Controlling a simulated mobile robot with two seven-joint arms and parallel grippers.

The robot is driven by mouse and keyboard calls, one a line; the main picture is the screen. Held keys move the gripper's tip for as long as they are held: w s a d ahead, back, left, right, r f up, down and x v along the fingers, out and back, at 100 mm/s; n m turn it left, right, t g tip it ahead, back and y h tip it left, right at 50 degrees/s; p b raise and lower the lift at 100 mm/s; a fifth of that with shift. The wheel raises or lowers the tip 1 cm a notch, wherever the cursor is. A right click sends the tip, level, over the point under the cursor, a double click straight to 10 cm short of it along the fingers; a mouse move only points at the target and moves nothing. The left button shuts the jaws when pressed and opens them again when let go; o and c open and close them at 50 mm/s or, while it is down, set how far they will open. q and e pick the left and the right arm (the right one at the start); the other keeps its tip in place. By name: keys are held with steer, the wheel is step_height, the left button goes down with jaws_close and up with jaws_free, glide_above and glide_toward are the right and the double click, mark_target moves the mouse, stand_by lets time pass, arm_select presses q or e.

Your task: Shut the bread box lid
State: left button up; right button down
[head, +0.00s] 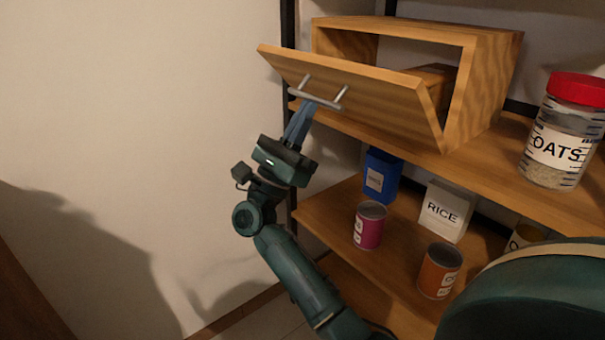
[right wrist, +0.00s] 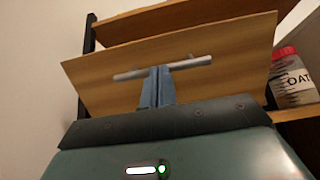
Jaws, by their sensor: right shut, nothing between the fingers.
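The wooden bread box (head: 482,85) stands on the upper shelf, and something brown shows inside it. Its lid (head: 375,92) is partly open, tilted outward from its lower edge with its top edge away from the box. A metal bar handle (head: 316,97) is on the lid's outer face. My right gripper (head: 308,106) is at the handle from below, with its blue fingers closed together and nothing held. In the right wrist view the fingertips (right wrist: 160,72) lie at the handle bar (right wrist: 190,64), in front of the lid (right wrist: 230,55); contact is unclear. My left gripper is out of view.
An oats jar (head: 560,140) with a red lid stands right of the box. On the lower shelf are a blue container (head: 381,175), a rice box (head: 447,210), a magenta can (head: 369,226) and an orange can (head: 439,271). The left is bare wall.

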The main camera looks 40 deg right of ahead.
mark_target(322, 72)
steer(key=shift+g+y, duration=0.3)
steer(key=shift+y, duration=0.4)
steer(key=r, duration=0.1)
steer(key=d+r+p, duration=0.2)
steer(key=r, duration=0.1)
steer(key=shift+r, duration=0.1)
steer(key=d+r, duration=0.1)
steer(key=r+y+p, duration=0.1)
steer(key=shift+d+r+p, duration=0.3)
steer(key=shift+d+r, duration=0.05)
steer(key=shift+r, duration=0.05)
steer(key=shift+w+d+r+y, duration=0.15)
steer(key=shift+d+r, duration=0.15)
steer(key=shift+d, duration=0.3)
steer(key=shift+w+d+r+y, duration=0.15)
steer(key=shift+d+r, duration=0.15)
steer(key=shift+d, duration=0.3)
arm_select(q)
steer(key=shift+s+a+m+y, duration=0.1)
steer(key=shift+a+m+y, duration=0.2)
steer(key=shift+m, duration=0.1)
arm_select(e)
steer(key=shift+x, duration=0.9)
steer(key=shift+d+f, duration=0.1)
steer(key=shift+d, duration=0.05)
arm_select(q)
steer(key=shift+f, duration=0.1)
arm_select(e)
steer(key=shift+f, duration=0.1)
